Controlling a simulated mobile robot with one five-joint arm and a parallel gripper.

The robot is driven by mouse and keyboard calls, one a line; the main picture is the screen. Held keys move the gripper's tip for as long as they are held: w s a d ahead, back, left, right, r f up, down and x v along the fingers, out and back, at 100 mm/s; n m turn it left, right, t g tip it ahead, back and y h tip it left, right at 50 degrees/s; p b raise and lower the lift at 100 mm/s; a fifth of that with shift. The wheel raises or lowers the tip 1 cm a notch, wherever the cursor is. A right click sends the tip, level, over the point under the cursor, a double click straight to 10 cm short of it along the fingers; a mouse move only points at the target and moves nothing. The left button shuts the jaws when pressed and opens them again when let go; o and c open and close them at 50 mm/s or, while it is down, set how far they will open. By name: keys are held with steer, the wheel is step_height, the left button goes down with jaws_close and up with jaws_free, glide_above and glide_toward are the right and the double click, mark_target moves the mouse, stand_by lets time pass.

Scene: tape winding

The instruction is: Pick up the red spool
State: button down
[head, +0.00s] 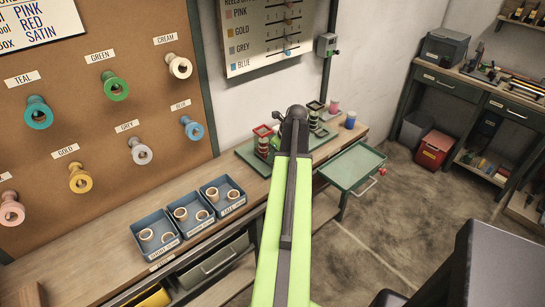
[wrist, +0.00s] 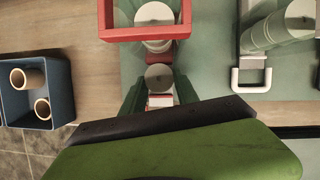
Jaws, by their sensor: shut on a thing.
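My gripper (head: 292,115) is over the green mat on the bench, between two small stands. In the wrist view its dark green fingers (wrist: 160,97) are shut around a small grey-topped piece (wrist: 159,77) with red and white showing below. Most of this piece is hidden by the fingers and the dark bar of my wrist. I cannot tell whether it is the red spool. No other clearly red spool shows; a salmon spool (head: 11,209) hangs at the board's left edge.
A red-framed stand (wrist: 148,36) is just ahead of the fingers. A stand with a white handle (wrist: 252,78) is to the right. Blue trays (head: 155,234) with tan rings line the bench. Pink (head: 333,106) and blue (head: 350,120) spools stand behind. A green drawer (head: 352,168) is pulled out.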

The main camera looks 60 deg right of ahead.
steer(key=r+p, duration=0.2)
steer(key=r, duration=0.1)
steer(key=s+d+r+p, duration=0.1)
steer(key=shift+r+p, duration=0.3)
steer(key=shift+p, duration=0.1)
steer(key=s+d+r+p, duration=0.5)
steer(key=s+d, duration=0.1)
steer(key=s, duration=0.2)
steer(key=shift+d+r, duration=0.25)
steer(key=shift+d, duration=0.05)
steer(key=shift+w+a, duration=0.1)
